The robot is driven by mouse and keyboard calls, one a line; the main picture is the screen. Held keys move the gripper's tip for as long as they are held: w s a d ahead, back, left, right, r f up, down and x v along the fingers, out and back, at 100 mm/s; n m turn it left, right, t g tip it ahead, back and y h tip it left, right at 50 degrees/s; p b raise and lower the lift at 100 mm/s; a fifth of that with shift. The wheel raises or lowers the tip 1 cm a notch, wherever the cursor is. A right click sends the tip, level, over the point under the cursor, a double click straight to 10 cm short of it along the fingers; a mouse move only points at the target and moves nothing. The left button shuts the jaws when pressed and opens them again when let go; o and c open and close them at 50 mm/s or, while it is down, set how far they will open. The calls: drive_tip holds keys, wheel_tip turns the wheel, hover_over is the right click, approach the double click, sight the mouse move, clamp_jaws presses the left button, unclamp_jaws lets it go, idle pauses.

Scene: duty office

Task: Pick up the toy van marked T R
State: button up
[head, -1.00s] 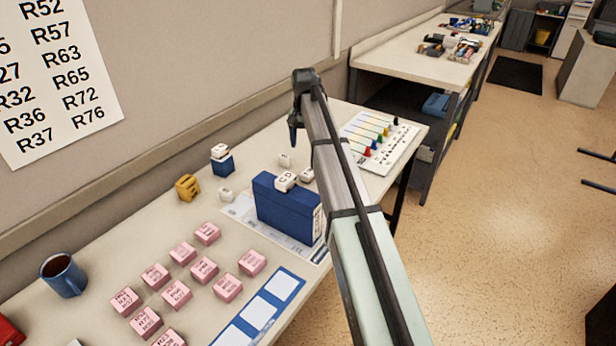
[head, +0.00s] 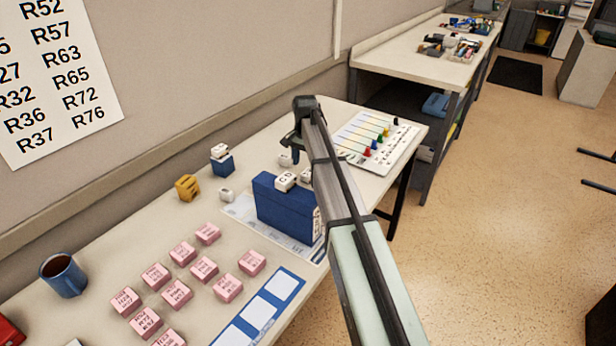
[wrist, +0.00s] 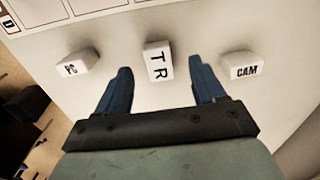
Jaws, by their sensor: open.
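The white toy van marked T R (wrist: 158,62) stands on the table in the middle of the wrist view. My gripper (wrist: 160,68) is open and empty, with one blue finger to each side of that van in the picture. I cannot tell how far above the table the fingertips are. In the head view my gripper (head: 296,150) hangs over the table behind the blue box. I cannot pick out the T R van there; my arm covers part of that spot.
A white van (wrist: 77,62) stands left of T R and one marked CAM (wrist: 242,65) stands right, both apart from it. The blue box (head: 285,212) carries a white block marked CD (head: 285,181). A board with coloured pegs (head: 375,150) lies to the right.

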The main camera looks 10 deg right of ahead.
sight(308, 172)
drive_tip(key=shift+w+d+f, duration=0.15)
drive_tip(key=shift+d+f, duration=0.1)
drive_tip(key=shift+f, duration=0.6)
drive_tip(key=shift+w+d+f, duration=0.1)
drive_tip(key=shift+d+f, duration=0.05)
drive_tip(key=shift+f, duration=0.85)
drive_tip(key=shift+w+d+f, duration=0.1)
drive_tip(key=shift+f, duration=0.85)
drive_tip(key=shift+c, duration=0.2)
